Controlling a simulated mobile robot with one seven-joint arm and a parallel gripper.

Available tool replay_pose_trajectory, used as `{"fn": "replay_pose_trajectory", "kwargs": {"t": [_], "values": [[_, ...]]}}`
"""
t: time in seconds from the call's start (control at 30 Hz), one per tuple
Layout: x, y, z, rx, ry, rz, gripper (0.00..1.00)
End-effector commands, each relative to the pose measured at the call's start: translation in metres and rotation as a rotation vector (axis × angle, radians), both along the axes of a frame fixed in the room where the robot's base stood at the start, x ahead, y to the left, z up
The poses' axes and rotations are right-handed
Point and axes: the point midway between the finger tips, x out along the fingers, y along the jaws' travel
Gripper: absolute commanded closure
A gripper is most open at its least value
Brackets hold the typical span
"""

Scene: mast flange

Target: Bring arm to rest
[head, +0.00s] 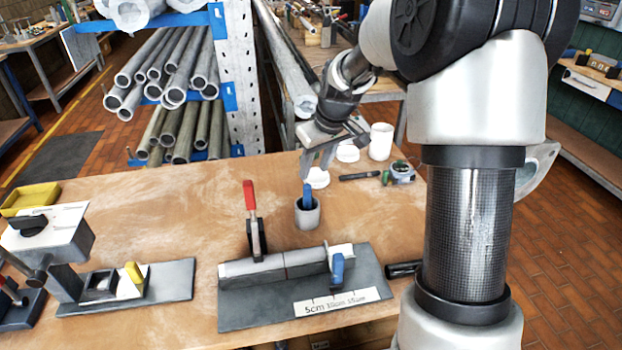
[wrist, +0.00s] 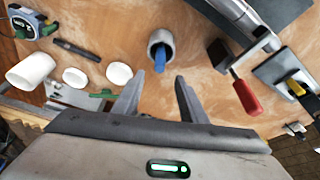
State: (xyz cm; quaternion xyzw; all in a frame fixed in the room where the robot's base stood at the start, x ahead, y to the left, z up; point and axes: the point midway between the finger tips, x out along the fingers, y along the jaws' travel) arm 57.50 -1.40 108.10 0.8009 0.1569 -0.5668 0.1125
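My gripper (head: 316,167) hangs above the wooden workbench (head: 180,225), near its back edge, with the fingers pointing down. In the wrist view my gripper (wrist: 157,80) is open, its two fingers well apart and nothing between them. A grey cup (head: 307,217) with a blue object (head: 307,194) standing in it is on the bench just below and in front of the fingers. In the wrist view the grey cup (wrist: 160,39) and the blue object (wrist: 160,61) show beyond the fingertips, apart from them.
A clamp with a red handle (head: 250,197) stands upright behind a grey fixture plate (head: 240,310). White lids (head: 318,178), a white cylinder (head: 381,141), a black marker (head: 359,176) and a tape measure (head: 402,172) lie near the gripper. A pipe rack (head: 240,80) stands behind the bench.

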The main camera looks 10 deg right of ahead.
Motion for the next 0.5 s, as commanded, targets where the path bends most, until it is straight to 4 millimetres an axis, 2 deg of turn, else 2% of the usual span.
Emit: {"fn": "replay_pose_trajectory", "kwargs": {"t": [0.03,0.23,0.5], "values": [[-0.003,-0.002,0.014,-0.001,-0.005,-0.001,0.61],[-0.017,-0.008,0.056,-0.001,-0.005,-0.001,0.61],[-0.028,-0.011,0.084,-0.001,0.000,-0.001,0.61]]}}
